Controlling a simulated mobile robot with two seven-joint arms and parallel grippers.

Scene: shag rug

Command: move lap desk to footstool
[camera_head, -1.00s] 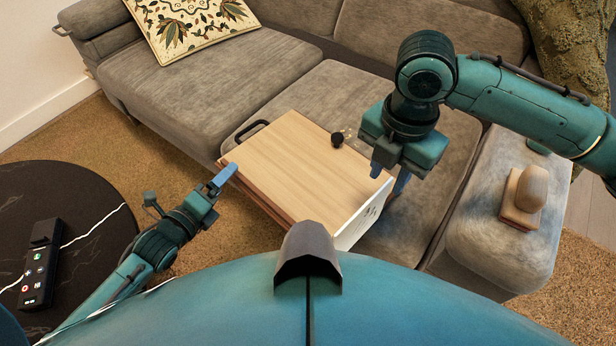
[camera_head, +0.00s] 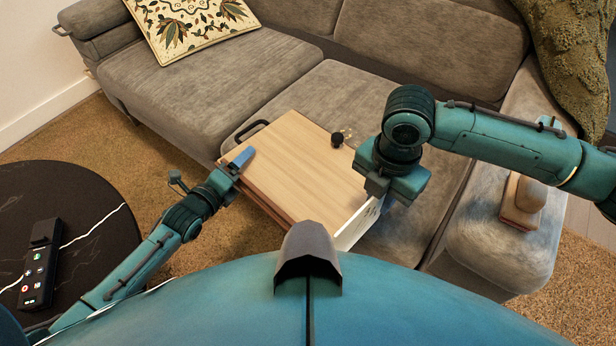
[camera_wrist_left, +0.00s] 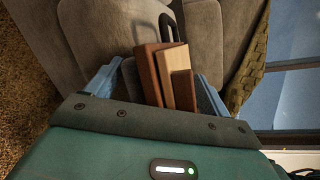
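The lap desk (camera_head: 290,165) has a light wooden top, a white side and a black handle at its far left corner. It rests on the sofa seat. My left gripper (camera_head: 240,162) is at its left edge, one blue finger over the top. In the left wrist view, the fingers of my left gripper (camera_wrist_left: 160,85) stand apart on either side of the lap desk's wooden edge (camera_wrist_left: 180,80), with gaps visible. My right gripper (camera_head: 383,192) is at the right edge; its fingertips are hidden. I cannot pick out a footstool with certainty.
A small dark round object (camera_head: 337,139) sits on or behind the desk's far edge. The grey sofa (camera_head: 240,85) has a patterned cushion (camera_head: 190,25). A wooden object (camera_head: 522,200) stands on the right armrest. A black round table (camera_head: 85,215) holds a remote-like device (camera_head: 40,262).

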